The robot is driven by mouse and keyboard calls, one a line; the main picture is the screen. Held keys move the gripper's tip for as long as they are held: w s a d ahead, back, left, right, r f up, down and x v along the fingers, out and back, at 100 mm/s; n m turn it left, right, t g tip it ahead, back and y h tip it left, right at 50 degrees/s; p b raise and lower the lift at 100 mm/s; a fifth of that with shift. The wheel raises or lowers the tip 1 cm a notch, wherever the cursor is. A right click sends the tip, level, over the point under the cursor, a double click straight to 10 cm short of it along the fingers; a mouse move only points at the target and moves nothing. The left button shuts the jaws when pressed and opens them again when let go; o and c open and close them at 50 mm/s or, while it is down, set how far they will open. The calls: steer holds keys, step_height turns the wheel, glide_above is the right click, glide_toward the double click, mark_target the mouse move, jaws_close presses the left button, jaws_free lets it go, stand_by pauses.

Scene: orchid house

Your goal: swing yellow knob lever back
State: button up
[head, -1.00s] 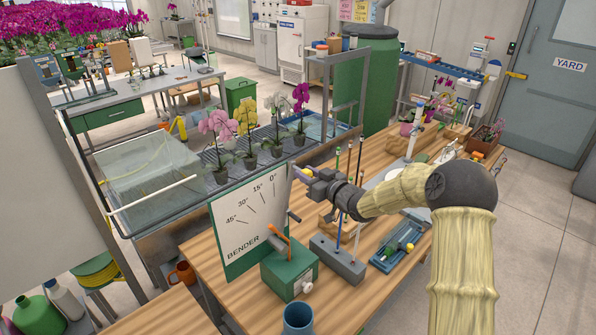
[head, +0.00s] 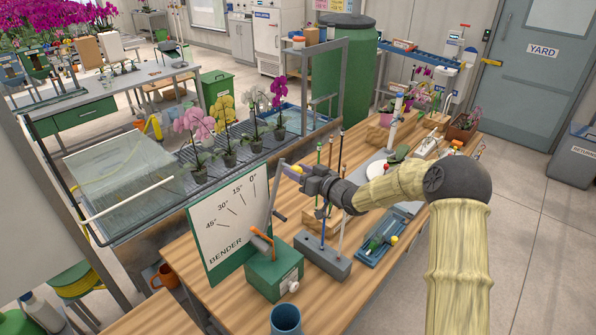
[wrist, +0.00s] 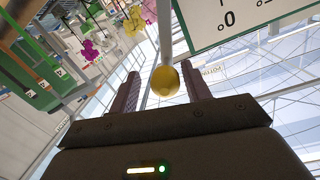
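The bender stands on the wooden bench: a green box (head: 274,274) with a white angle board (head: 228,222) marked 0° to 45°. Its grey lever (head: 273,205) rises steeply beside the board's right edge, near the 0° mark. The yellow knob (wrist: 165,81) is at the lever's end, and in the head view a bit of yellow (head: 293,169) shows at my fingertips. My gripper (wrist: 160,85) has its fingers apart, one on each side of the knob. A gap shows at the left finger; the knob looks very close to the right finger, contact unclear.
A grey block (head: 323,258) holding upright rods stands right of the bender, below my gripper. A blue tray (head: 380,243) lies farther right. A blue cup (head: 286,320) stands in front. Potted orchids (head: 228,143) stand on the bench behind.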

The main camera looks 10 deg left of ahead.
steer(key=shift+a, duration=0.1)
steer(key=b+v, duration=0.6)
steer(key=v, duration=1.1)
steer(key=shift+s+r, duration=0.1)
